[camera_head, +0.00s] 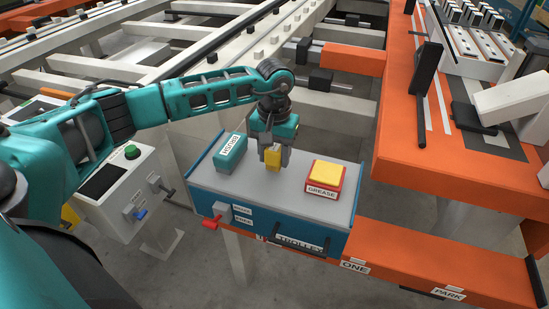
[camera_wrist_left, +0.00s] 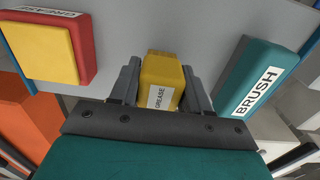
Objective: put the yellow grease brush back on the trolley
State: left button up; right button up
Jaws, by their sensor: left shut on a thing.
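The yellow grease brush (camera_head: 272,156), a small block labelled GREASE, is between the fingers of my left gripper (camera_head: 272,160). It also shows in the left wrist view (camera_wrist_left: 160,75), gripped on both sides. My left gripper is shut on it, over the grey top of the trolley (camera_head: 255,196), between the two items there. Whether the brush touches the top, I cannot tell. A red pad with a yellow top, labelled GREASE (camera_head: 326,176), is on the right of the trolley. My right gripper is not in view.
A teal block labelled BRUSH (camera_wrist_left: 258,85) is on the trolley's left side in the head view. A red-handled lever (camera_head: 211,222) sticks out at the trolley's front left. An orange rail (camera_head: 440,265) and an orange table (camera_head: 400,130) stand to the right.

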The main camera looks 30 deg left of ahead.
pick_arm(q)
jog(key=shift+f, duration=0.7)
jog(key=shift+f, duration=0.15)
jog(key=o, duration=1)
jog(key=shift+r, duration=0.35)
notch_tip(320, 180, up, 12)
jog(key=shift+f+p, duration=0.15)
jog(key=shift+p, duration=0.15)
